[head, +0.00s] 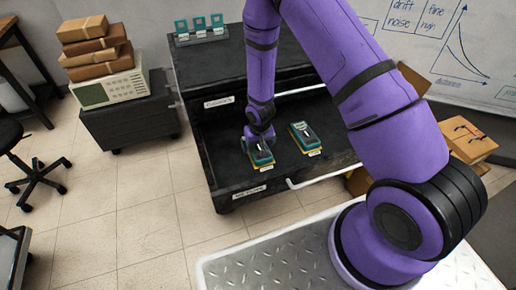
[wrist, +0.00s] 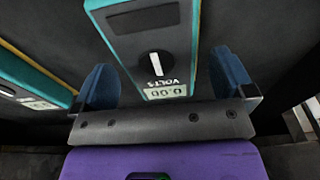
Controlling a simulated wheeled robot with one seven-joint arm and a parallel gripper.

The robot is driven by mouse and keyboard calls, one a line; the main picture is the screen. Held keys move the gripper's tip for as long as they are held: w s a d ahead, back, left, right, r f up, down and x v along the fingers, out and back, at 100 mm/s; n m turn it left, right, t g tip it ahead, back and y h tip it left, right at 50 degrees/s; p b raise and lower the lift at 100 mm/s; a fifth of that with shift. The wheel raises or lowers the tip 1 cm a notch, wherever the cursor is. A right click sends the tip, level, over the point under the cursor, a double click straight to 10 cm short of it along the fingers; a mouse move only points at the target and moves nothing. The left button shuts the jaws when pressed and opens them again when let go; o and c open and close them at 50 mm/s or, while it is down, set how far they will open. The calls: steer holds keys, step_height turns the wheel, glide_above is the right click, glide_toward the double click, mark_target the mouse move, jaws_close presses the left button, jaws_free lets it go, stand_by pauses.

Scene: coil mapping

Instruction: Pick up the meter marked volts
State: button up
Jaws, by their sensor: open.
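The meter marked volts (wrist: 152,50) is teal with a dark face, a white dial pointer and a small display, and its VOLTS label reads upside down in the wrist view. In the head view this meter (head: 261,157) sits at the left in the open dark drawer. My gripper (wrist: 165,85) is open, with one blue finger on each side of the meter and gaps between. A second meter (head: 305,138), teal and yellow, lies to the right in the drawer; its edge shows at the left in the wrist view (wrist: 30,80).
The drawer (head: 228,182) is pulled out from a black cabinet, with walls around the meters. Several teal meters (head: 200,25) stand on top. A grey cabinet (head: 130,122) holds an instrument and wrapped parcels at left. Cardboard boxes (head: 468,140) stand at right.

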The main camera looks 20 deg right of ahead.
steer(key=shift+w+f, duration=0.15)
steer(key=shift+f, duration=0.8)
steer(key=c, duration=1.1)
steer(key=shift+r, duration=0.15)
